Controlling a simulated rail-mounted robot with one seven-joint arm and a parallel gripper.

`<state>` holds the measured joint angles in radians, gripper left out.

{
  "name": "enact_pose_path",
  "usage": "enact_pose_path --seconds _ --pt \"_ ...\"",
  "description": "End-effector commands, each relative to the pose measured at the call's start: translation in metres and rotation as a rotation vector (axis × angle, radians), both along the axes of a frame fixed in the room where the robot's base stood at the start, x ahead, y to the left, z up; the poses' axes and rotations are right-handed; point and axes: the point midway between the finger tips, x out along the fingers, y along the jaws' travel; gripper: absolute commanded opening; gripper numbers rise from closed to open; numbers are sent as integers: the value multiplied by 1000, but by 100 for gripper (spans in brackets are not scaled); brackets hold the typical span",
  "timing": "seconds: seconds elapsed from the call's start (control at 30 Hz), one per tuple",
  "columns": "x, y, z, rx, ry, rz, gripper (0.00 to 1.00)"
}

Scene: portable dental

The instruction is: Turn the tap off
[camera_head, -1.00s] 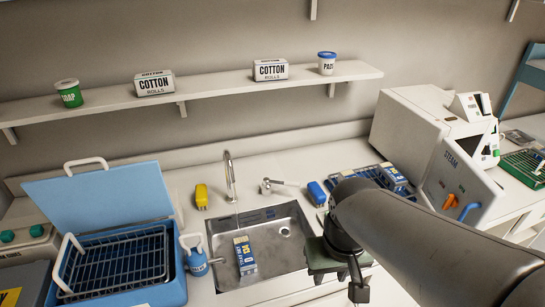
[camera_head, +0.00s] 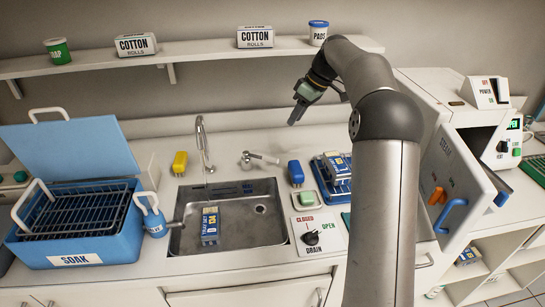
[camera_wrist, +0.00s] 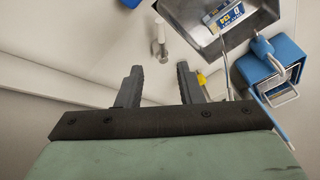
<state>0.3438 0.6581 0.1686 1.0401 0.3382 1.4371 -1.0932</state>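The chrome tap spout (camera_head: 203,145) arches over the back of the sink (camera_head: 262,232), and a thin stream seems to fall from it. The tap lever (camera_head: 264,157) stands on the counter to its right, its pale handle pointing right. In the wrist view, the lever (camera_wrist: 160,38) lies beyond the fingertips, roughly between them in the picture. My gripper (camera_head: 294,117) is raised near the back wall, above and right of the lever. It also shows in the wrist view (camera_wrist: 160,74), fingers apart, with nothing between them. A blue-and-yellow packet (camera_head: 210,226) is in the sink.
A yellow block (camera_head: 180,163) stands left of the spout and a blue block (camera_head: 296,172) right of the lever. The blue soak bin (camera_head: 90,250) is at left, the steam machine with open door (camera_head: 455,190) at right. A shelf (camera_head: 95,64) runs above.

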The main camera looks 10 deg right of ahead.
Motion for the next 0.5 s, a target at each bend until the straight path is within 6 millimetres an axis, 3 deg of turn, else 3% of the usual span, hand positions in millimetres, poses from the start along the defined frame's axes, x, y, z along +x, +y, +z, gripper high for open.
enact_pose_path --seconds 0.5 --pt "10 44 -92 0 4 1 33"
